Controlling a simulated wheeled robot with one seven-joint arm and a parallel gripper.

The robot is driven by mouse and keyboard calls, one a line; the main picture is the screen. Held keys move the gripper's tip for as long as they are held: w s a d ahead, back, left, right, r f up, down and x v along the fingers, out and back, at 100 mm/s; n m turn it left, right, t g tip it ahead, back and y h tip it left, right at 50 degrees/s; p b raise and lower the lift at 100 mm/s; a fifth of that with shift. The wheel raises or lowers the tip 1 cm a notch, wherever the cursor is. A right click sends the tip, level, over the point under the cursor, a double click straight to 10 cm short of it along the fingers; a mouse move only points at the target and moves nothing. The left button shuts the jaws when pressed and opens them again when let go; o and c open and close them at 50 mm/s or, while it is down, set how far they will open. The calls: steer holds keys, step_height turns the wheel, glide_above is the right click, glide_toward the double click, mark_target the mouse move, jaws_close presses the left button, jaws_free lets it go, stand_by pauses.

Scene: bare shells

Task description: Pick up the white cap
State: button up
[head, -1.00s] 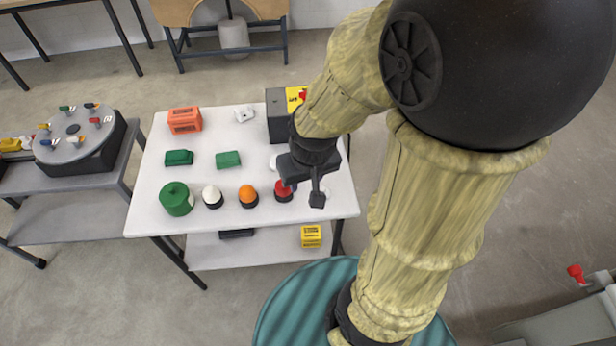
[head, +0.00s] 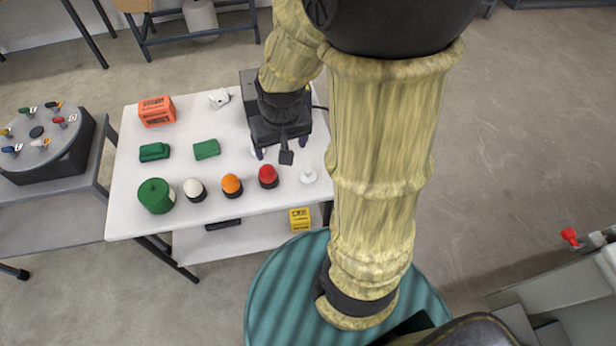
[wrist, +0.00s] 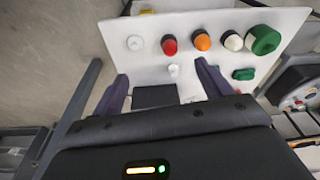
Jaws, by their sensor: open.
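A white domed cap (head: 194,188) sits on a black base on the white table, between a green cylinder (head: 156,196) and an orange domed cap (head: 231,184). It also shows in the wrist view (wrist: 232,41). Other small white pieces are a flat round one (head: 308,175), right of the red domed cap (head: 268,174), and one (wrist: 174,70) between my fingers in the wrist view, mostly hidden in the head view. I cannot tell which is meant. My gripper (head: 282,148) is open and empty above the table, behind the red cap; its fingers (wrist: 162,70) point down at the table.
Two green blocks (head: 206,149), an orange box (head: 157,111) and a white part (head: 218,98) stand on the table (head: 130,218). A dark box stands behind my gripper. A yellow box (head: 300,219) is on the lower shelf. A round fixture (head: 40,145) stands at left.

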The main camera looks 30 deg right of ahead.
steer(key=w+d+f+m+g+b, duration=0.1)
steer(key=w+d+f+m+b, duration=0.2)
steer(key=f, duration=0.4)
steer(key=w+d+f+m+g+b, duration=0.1)
steer(key=w+d+f+m+b, duration=0.2)
steer(key=w+d+f, duration=0.3)
steer(key=shift+w+d+f+b, duration=0.3)
steer(key=shift+d+f+b, duration=0.45)
steer(key=shift+d+f, duration=0.3)
steer(key=shift+r, duration=0.1)
steer(key=p, duration=0.2)
glide_toward(308, 171)
step_height(308, 171, down, 5)
steer(key=shift+a+f, duration=0.1)
steer(key=shift+f, duration=0.05)
steer(key=shift+f, duration=0.1)
steer(key=shift+w+f+p, duration=0.15)
steer(key=shift+f+p, duration=0.55)
steer(key=shift+f, duration=1.8)
